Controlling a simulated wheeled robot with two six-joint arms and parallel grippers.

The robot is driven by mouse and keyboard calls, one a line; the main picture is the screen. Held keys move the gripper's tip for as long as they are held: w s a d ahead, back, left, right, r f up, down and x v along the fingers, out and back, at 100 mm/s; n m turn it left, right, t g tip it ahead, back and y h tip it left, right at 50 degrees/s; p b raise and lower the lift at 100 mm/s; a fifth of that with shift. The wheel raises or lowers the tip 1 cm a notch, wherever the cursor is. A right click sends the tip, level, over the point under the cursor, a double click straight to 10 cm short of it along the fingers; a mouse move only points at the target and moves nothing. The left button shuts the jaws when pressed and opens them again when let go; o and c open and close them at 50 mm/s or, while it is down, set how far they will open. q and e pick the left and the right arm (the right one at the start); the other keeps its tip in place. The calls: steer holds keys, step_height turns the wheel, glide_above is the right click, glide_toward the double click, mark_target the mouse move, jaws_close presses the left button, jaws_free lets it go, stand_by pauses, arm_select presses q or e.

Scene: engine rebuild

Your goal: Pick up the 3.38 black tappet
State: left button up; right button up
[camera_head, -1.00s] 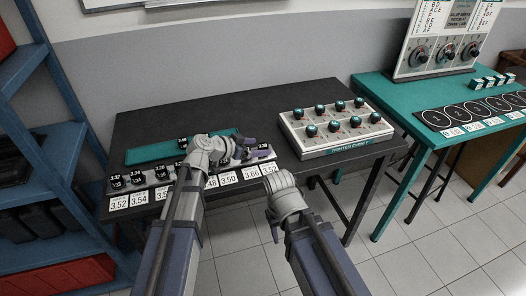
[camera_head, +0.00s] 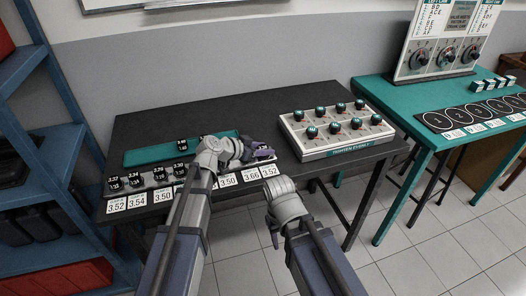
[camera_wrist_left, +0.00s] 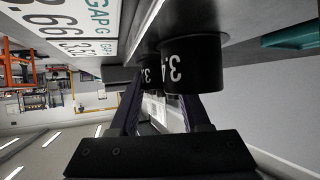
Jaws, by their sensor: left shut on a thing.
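My left gripper (camera_head: 258,150) is at the right end of the row of black tappets on the dark table. It is shut on a black tappet (camera_head: 266,152), mostly hidden by the fingers. In the left wrist view, two black tappets with white numbers show by the fingers: a large near one (camera_wrist_left: 196,66) and one partly behind it (camera_wrist_left: 149,72). Their full numbers are cut off, so I cannot read 3.38 there. My right gripper (camera_head: 275,241) hangs in front of the table, with nothing seen in it; its jaw opening does not show clearly.
Several more black tappets (camera_head: 135,182) stand at left on a grey rack behind white number cards (camera_head: 137,199). A teal mat (camera_head: 160,155) lies behind them. A white box with knobs (camera_head: 340,151) stands at right. A teal table (camera_head: 385,95) is farther right.

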mark_target(263, 147)
arm_select(q)
jaws_close()
steer(key=shift+r, duration=0.15)
step_height(263, 147, up, 10)
steer(key=p, duration=1)
